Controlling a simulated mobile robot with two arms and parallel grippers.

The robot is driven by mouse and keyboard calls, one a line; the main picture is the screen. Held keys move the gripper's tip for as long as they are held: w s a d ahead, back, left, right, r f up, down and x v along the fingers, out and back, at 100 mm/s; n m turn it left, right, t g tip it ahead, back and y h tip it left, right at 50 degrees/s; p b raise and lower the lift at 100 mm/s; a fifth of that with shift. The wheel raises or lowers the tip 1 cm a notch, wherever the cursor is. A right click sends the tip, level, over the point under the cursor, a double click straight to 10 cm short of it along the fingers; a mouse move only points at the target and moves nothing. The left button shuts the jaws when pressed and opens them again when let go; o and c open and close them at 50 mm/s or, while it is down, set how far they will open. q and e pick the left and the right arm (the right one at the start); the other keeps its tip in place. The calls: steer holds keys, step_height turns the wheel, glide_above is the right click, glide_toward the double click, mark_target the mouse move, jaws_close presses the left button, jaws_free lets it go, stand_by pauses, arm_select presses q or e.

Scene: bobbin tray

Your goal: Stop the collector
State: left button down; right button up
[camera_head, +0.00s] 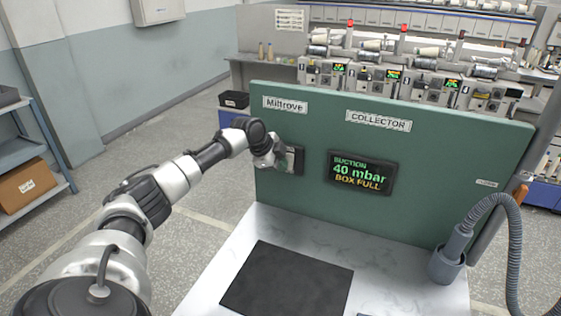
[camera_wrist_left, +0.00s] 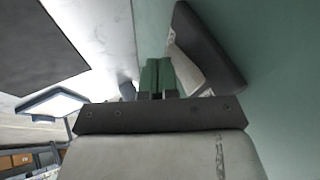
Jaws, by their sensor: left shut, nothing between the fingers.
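The collector's green panel (camera_head: 420,215) stands upright at the back of a white bench. It carries a "COLLECTOR" label (camera_head: 378,120) and a display (camera_head: 361,173) reading "SUCTION 40 mbar BOX FULL". Left of the display is a small dark-framed switch box (camera_head: 297,160), partly hidden by my left gripper (camera_head: 277,160). The box also shows in the left wrist view (camera_wrist_left: 212,45), just right of the fingertips. There my left gripper (camera_wrist_left: 158,78) is shut with green fingertips together and empty, close to the panel. I cannot tell whether it touches the box. My right gripper is not in view.
A dark mat (camera_head: 288,280) lies on the white bench (camera_head: 385,262). A grey hose (camera_head: 513,235) ends in a holder (camera_head: 446,265) at the right. Winding machines (camera_head: 400,80) stand behind the panel. A shelf with a cardboard box (camera_head: 25,183) is at the far left.

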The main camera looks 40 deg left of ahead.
arm_select(q)
steer(key=shift+w, duration=0.1)
stand_by(0.3)
steer(key=shift+w+a+f+t+b, duration=0.1)
steer(key=shift+w+t+b, duration=0.15)
steer(key=shift+t+b, duration=0.3)
steer(key=shift+r+p, duration=0.6)
steer(key=shift+r, duration=0.35)
